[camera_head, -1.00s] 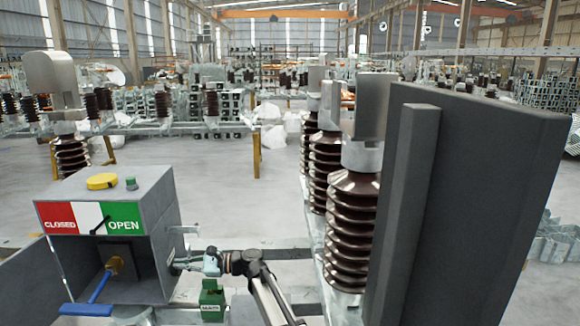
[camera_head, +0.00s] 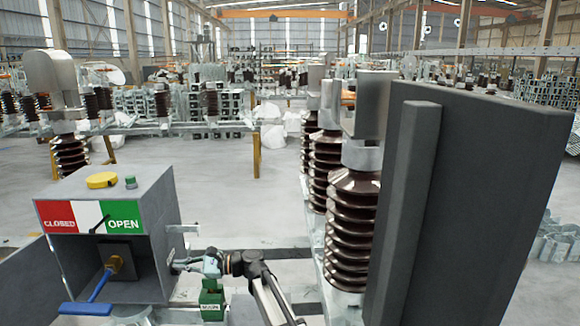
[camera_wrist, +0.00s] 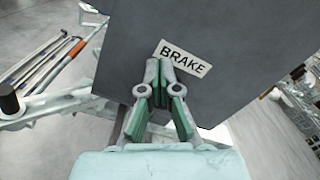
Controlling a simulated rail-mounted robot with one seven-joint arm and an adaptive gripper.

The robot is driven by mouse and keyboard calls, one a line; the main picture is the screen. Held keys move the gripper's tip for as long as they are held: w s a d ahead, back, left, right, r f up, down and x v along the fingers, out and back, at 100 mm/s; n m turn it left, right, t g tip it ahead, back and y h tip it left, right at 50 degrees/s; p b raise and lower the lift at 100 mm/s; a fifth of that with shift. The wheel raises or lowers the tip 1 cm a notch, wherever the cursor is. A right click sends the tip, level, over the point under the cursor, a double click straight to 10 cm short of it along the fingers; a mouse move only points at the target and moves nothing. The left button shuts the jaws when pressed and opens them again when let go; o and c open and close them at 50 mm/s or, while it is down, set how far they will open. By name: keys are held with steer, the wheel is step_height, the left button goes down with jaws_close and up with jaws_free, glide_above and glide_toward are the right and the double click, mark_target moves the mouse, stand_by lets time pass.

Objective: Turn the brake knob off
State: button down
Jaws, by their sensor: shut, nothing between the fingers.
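The grey control box (camera_head: 110,230) stands at the lower left in the head view, with a red CLOSED and green OPEN panel on its front. In the wrist view a BRAKE label (camera_wrist: 185,58) is on the box's grey side wall. My gripper (camera_wrist: 160,68) is shut, its fingertips together at the lower left edge of that label, overlapping it in the picture. In the head view my gripper (camera_head: 180,265) is at the right side of the box. I cannot make out the brake knob; the fingers may hide it. Contact cannot be told.
A yellow knob (camera_head: 102,180) and a green button (camera_head: 130,182) are on the box's top. A blue lever (camera_head: 100,286) sticks out of its open front. Brown insulators (camera_head: 350,230) and a dark panel (camera_head: 480,200) stand right.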

steer(key=shift+w+d, duration=0.15)
steer(key=shift+d, duration=2.75)
